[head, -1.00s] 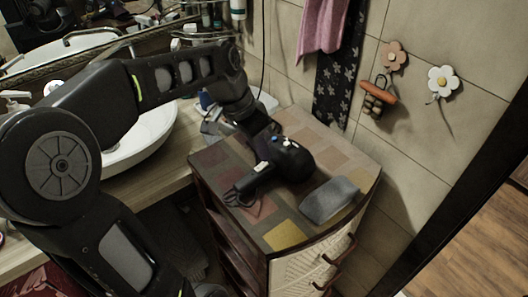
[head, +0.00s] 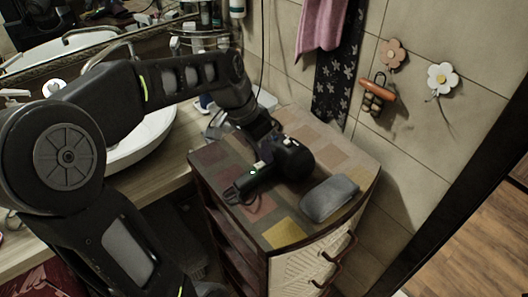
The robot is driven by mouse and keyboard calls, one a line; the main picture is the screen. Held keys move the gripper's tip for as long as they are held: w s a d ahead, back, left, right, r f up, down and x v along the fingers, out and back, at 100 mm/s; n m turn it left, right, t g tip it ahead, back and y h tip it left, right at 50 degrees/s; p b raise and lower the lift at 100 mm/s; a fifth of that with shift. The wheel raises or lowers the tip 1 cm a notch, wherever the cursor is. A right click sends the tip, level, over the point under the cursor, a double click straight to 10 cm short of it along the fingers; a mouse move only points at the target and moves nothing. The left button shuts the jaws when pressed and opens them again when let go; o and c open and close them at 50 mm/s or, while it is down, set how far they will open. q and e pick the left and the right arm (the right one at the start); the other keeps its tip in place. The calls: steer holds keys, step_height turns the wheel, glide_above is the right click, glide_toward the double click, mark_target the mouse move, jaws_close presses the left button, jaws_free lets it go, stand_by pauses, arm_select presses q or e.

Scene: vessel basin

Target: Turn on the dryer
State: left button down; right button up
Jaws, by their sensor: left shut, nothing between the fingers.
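The black hair dryer (head: 296,160) lies on the patterned top of a small cabinet. Its handle (head: 247,183) points to the lower left. A pale switch and a small green light show on the handle. My left gripper (head: 272,146) comes down from the upper left, against or just over the dryer near where handle and body meet. It is shut with nothing in it. Its fingertips blend into the dark dryer, so I cannot tell exactly where they touch. My right gripper is not in view.
A grey rounded pouch (head: 329,199) lies on the cabinet top (head: 284,235), right of the dryer. A white basin (head: 150,138) is at the left behind my arm. The tiled wall with hanging towels (head: 322,22) is behind the cabinet.

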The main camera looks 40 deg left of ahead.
mark_target(258, 164)
arm_select(q)
steer(key=shift+s+a+f, duration=0.1)
steer(key=shift+s+a, duration=0.2)
steer(key=shift+s, duration=0.5)
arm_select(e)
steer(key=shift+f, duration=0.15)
